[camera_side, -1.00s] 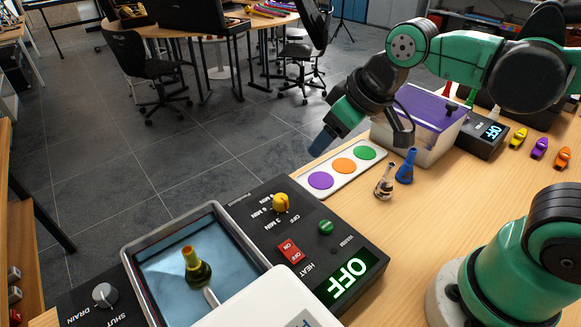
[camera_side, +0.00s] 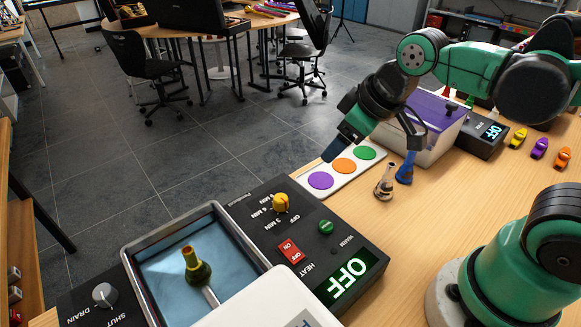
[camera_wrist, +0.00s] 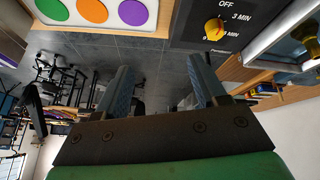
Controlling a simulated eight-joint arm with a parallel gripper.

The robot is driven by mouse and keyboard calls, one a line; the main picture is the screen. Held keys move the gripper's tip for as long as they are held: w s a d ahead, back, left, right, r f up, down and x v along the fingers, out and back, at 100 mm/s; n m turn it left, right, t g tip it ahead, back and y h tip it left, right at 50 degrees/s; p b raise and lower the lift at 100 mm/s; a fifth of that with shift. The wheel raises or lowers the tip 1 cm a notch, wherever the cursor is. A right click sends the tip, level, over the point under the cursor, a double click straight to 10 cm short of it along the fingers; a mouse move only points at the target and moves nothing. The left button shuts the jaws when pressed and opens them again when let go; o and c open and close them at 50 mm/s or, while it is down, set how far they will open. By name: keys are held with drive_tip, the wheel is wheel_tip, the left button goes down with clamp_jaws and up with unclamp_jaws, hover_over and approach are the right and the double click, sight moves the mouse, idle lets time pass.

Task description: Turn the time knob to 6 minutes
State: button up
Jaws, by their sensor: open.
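The yellow time knob (camera_side: 281,203) stands on the black control panel of the bath unit (camera_side: 340,225), beside printed OFF, 3 MIN and 6 MIN marks. I cannot tell exactly which mark it points to. It also shows at the upper right of the wrist view (camera_wrist: 214,28). My gripper (camera_side: 333,153) is in the air above and behind the panel, up and to the right of the knob and apart from it. In the wrist view its two blue fingers (camera_wrist: 160,82) are spread, with nothing between them.
The panel has a red switch (camera_side: 290,251), a green button (camera_side: 326,227) and a lit OFF display (camera_side: 352,278). A tray with purple, orange and green discs (camera_side: 344,166) lies behind. Two small bottle-like pieces, one blue (camera_side: 405,168), stand right of it. A purple-lidded box (camera_side: 425,108) is near my arm.

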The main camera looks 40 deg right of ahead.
sight(281, 198)
drive_tip(key=w+a+f+n+g, duration=0.1)
drive_tip(key=a+n, duration=0.1)
drive_tip(key=n, duration=0.2)
drive_tip(key=w+a+f+n+g, duration=0.1)
drive_tip(key=a+n+g, duration=0.1)
drive_tip(key=n, duration=0.3)
drive_tip(key=w+a+f+n+g, duration=0.1)
drive_tip(key=w+a+n+g, duration=0.1)
drive_tip(key=a+n, duration=0.2)
drive_tip(key=shift+w+n, duration=0.1)
drive_tip(key=shift+n, duration=0.3)
drive_tip(key=shift+a+f+n+g, duration=0.2)
drive_tip(key=shift+n+g, duration=0.1)
drive_tip(key=shift+g, duration=0.1)
drive_tip(key=shift+f, duration=2.85)
clamp_jaws()
